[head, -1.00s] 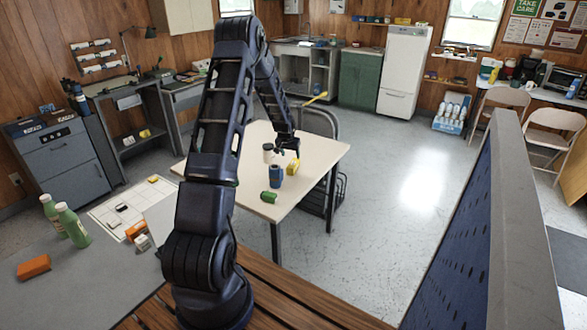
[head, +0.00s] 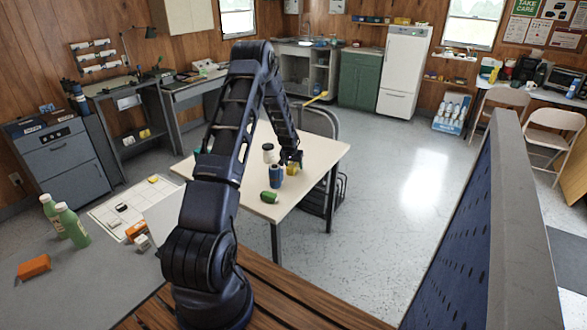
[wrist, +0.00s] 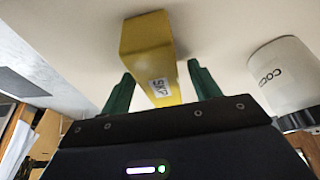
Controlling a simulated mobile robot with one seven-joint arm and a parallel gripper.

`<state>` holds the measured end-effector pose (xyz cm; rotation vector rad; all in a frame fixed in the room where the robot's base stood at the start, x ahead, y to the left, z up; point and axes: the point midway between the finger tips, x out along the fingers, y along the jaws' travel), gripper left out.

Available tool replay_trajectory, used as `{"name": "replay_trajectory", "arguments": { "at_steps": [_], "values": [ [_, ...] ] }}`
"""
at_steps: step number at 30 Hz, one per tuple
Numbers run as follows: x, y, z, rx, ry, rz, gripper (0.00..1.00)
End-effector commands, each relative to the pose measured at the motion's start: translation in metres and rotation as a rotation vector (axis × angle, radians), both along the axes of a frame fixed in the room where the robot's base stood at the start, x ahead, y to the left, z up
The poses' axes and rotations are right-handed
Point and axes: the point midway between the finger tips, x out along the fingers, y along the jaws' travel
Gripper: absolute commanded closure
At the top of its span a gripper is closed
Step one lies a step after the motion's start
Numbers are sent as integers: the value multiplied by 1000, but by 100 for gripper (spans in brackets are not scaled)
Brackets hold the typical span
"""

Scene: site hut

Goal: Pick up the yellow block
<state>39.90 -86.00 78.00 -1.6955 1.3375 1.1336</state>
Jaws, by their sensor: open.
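The yellow block (wrist: 150,50) lies on the cream table (head: 312,185) and has a small white label. In the wrist view its near end sits between the two green fingers of my gripper (wrist: 160,88), which stand apart on either side of it. I cannot tell whether either finger touches it. In the head view my gripper (head: 291,160) is at the block (head: 292,170) and partly covers it.
In the head view a white and dark container (head: 268,153), a blue can (head: 276,177) and a green item (head: 269,197) are nearby. The table's front part is clear.

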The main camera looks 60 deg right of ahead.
Motion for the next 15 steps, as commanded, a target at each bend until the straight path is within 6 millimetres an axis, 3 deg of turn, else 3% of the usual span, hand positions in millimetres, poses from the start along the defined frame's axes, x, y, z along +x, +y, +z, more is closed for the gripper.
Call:
{"name": "replay_trajectory", "arguments": {
  "at_steps": [15],
  "values": [
    [0,0,-2,0,0,0,38]
  ]
}}
